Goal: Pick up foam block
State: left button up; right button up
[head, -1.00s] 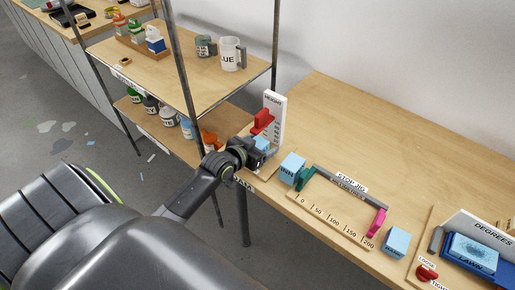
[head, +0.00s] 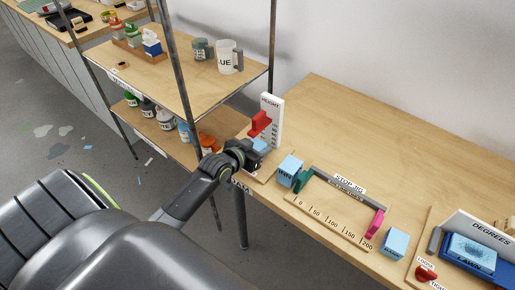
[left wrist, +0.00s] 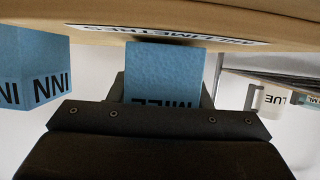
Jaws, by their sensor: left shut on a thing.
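My left gripper (head: 255,156) is beside the white height gauge (head: 271,122) with its red slider. It is shut on a light-blue foam block (head: 261,144), which is close to the gauge base. In the left wrist view this block (left wrist: 163,72) fills the jaws, and its dark lettering is partly hidden by the gripper. I cannot tell whether the block touches the surface. A second blue foam block (head: 290,167), lettered INN, stands to the right, next to the stop jig; it also shows in the left wrist view (left wrist: 32,68). My right gripper is not in view.
The stop jig (head: 330,222) with its scale lies to the right. A metal-post shelf (head: 190,75) with mugs and pots stands close on the left. The bench's back is clear.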

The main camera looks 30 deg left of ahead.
pick_arm(q)
jog(key=shift+s+r, duration=0.1)
jog(key=shift+s, duration=0.05)
jog(key=s+a+b, duration=0.1)
jog(key=s, duration=1.6)
jog(key=shift+s+a+b, duration=0.2)
jog(key=shift+s+b, duration=0.1)
jog(key=shift+s, duration=0.05)
jog(key=w+d+r+m+h, duration=0.2)
jog(key=d+r, duration=0.5)
jog(key=w+d+r+m+g+h, duration=0.1)
jog(key=w+d+r+m+h, duration=0.2)
jog(key=d+r, duration=0.4)
jog(key=shift+w+d+g, duration=0.2)
jog(key=shift+w+g, duration=0.05)
jog(key=shift+g, duration=0.05)
jog(key=shift+f+h, duration=0.1)
jog(key=shift+h, duration=0.2)
